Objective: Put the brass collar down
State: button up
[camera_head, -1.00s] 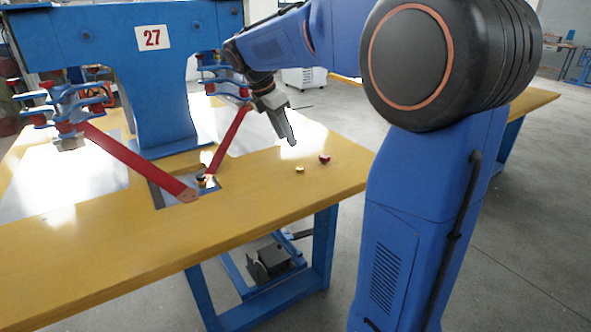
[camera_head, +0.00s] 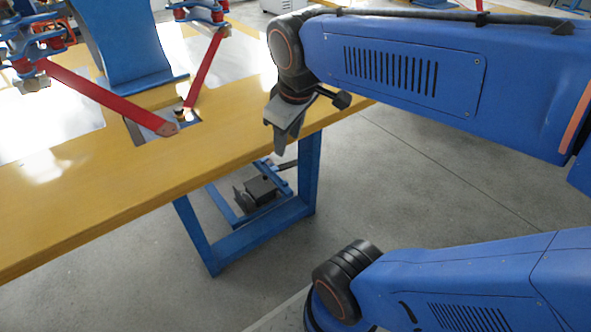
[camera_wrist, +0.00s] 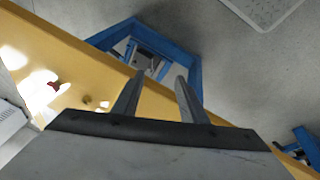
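The brass collar looks to be the small gold-coloured piece (camera_wrist: 87,100) on the wooden table, left of my fingers in the wrist view. A small dark red piece (camera_wrist: 53,85) lies near it. Both are hidden behind my arm in the head view now. My gripper (camera_wrist: 159,75) has its two fingers apart with nothing between them; floor and the blue table frame show through the gap. In the head view my gripper (camera_head: 281,145) points down at the table's front edge, apart from the collar.
The wooden table (camera_head: 80,205) carries a blue machine (camera_head: 125,45) with red straps (camera_head: 100,98) reaching to a recess in the top. Blue table legs (camera_head: 307,175) and a dark pedal unit (camera_head: 262,190) are below. Open floor lies to the right.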

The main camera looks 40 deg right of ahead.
jog(key=s+a+f+m+t+y, duration=0.1)
jog(key=s+a+f+m, duration=0.1)
jog(key=s+f+m, duration=0.2)
jog(key=shift+s+f, duration=0.45)
jog(key=shift+s, duration=0.45)
